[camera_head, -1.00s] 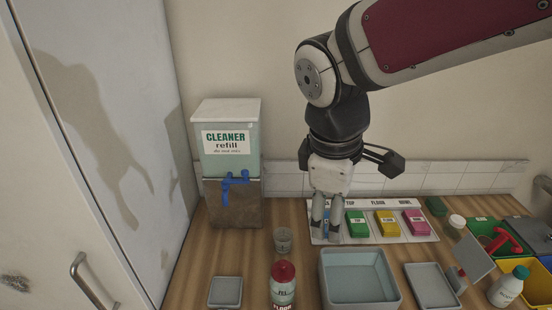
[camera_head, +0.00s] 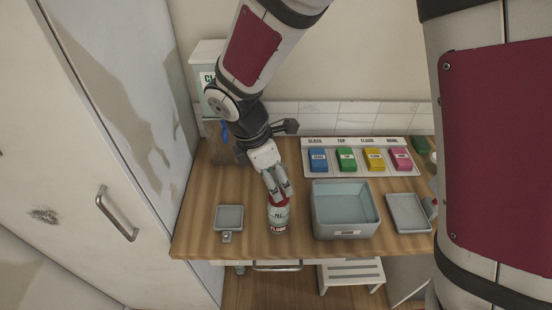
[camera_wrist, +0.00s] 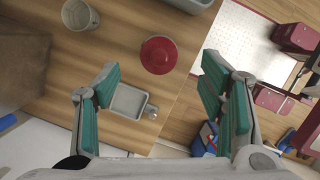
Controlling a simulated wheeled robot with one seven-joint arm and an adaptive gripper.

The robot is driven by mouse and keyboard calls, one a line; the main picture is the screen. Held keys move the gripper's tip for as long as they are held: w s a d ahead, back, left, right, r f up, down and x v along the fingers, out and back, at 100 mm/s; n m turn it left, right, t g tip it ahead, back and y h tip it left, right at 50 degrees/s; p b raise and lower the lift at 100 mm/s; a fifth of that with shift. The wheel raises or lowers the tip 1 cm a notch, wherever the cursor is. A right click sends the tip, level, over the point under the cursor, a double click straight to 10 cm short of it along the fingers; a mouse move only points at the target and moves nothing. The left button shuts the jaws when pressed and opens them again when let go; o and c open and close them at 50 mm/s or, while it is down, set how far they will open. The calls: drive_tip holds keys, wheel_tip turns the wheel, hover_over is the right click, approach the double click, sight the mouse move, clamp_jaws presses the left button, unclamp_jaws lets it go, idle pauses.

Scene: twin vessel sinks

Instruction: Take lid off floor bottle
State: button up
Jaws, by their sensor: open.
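The floor bottle (camera_head: 278,216) stands upright near the front edge of the wooden counter, with "FLOOR" in red on its label. Its red lid is on and is partly hidden by my fingers in the head view; in the wrist view the round lid (camera_wrist: 158,54) shows from above. My gripper (camera_head: 279,190) is open and empty, pointing down at the lid. In the wrist view its green-padded fingers (camera_wrist: 160,84) are spread wide, and the lid lies beyond the gap between them. I cannot tell if a finger touches the lid.
A grey-blue basin (camera_head: 345,233) stands right of the bottle, with a shallow tray (camera_head: 408,212) beyond it. A small grey dish (camera_head: 229,217) is to the left. A cup (camera_wrist: 80,14) shows in the wrist view. Coloured blocks (camera_head: 346,158) line the back. A cabinet handle (camera_head: 117,215) juts out at left.

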sight(282, 204)
drive_tip(key=shift+p+x, duration=0.65)
drive_tip(key=shift+x, duration=2.45)
drive_tip(key=shift+a, duration=0.15)
drive_tip(key=shift+c, duration=0.6)
drive_tip(key=c, duration=0.7)
